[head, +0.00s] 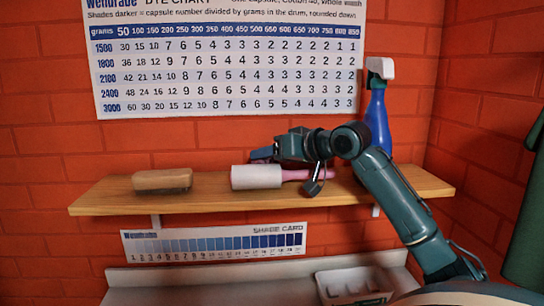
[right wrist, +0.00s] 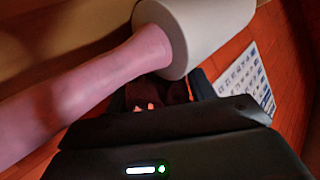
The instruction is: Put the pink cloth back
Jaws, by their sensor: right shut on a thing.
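No pink cloth can be made out in either view. My right gripper (head: 262,154) is over the back of the wooden shelf, just behind a white roller (head: 255,177) with a pink handle (head: 296,175). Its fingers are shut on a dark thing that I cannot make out. In the right wrist view the pink handle (right wrist: 75,92) and white roller (right wrist: 208,32) pass close in front and partly hide the fingers (right wrist: 165,93). The handle does not appear to be between the fingers. My left gripper is not in view.
The wooden shelf (head: 225,196) bears a wood-backed brush (head: 162,180) at left and a blue spray bottle (head: 377,118) at right, behind my arm. A dye chart (head: 230,60) hangs above. A white tray (head: 352,284) is below. The shelf between brush and roller is clear.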

